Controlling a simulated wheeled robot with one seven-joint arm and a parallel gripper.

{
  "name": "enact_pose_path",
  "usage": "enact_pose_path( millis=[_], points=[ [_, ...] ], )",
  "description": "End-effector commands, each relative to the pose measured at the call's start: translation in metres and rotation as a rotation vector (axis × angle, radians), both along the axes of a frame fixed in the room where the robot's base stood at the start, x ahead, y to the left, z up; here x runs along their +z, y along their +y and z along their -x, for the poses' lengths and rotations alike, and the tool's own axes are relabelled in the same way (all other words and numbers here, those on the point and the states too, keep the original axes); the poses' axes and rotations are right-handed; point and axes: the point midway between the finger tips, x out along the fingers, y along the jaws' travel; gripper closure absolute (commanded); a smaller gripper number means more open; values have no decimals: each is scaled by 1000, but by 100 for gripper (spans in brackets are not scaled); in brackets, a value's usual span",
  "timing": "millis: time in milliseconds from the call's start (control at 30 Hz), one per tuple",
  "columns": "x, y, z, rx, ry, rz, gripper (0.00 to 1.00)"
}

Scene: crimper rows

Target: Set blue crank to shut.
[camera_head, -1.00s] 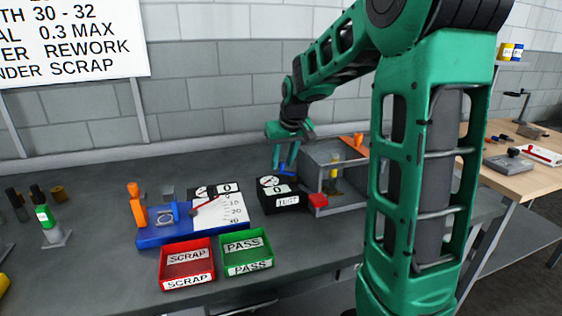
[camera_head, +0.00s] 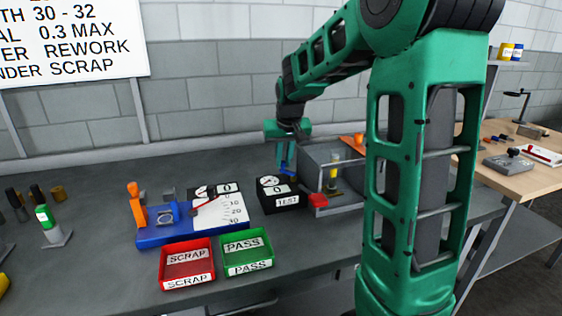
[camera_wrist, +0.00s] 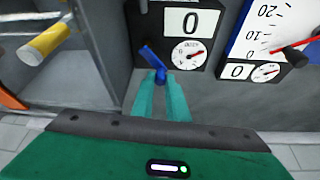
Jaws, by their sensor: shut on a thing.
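The blue crank (camera_wrist: 152,60) is a small blue lever beside the black gauge box (camera_head: 279,194). In the wrist view it runs up and left from between my fingertips. In the head view the crank (camera_head: 287,168) shows as a bit of blue below my gripper (camera_head: 285,160). My gripper (camera_wrist: 160,80) is shut on the crank, with both teal fingers close around its lower end. The crank's base and any open or shut marking are hidden or too small to read.
The open grey chamber (camera_head: 334,184) with a yellow cylinder (camera_head: 333,174) stands right of the gauge box. A blue fixture with an orange handle (camera_head: 138,208) is left. Red and green trays (camera_head: 187,263) (camera_head: 246,250) lie in front.

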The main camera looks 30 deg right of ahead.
Motion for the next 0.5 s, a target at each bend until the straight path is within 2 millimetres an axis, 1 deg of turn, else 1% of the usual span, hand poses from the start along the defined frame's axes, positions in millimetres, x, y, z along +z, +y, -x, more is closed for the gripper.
enact_pose_path(
  millis=[500],
  points=[
    [0, -14, -6, -442, -2, 1, 100]
  ],
)
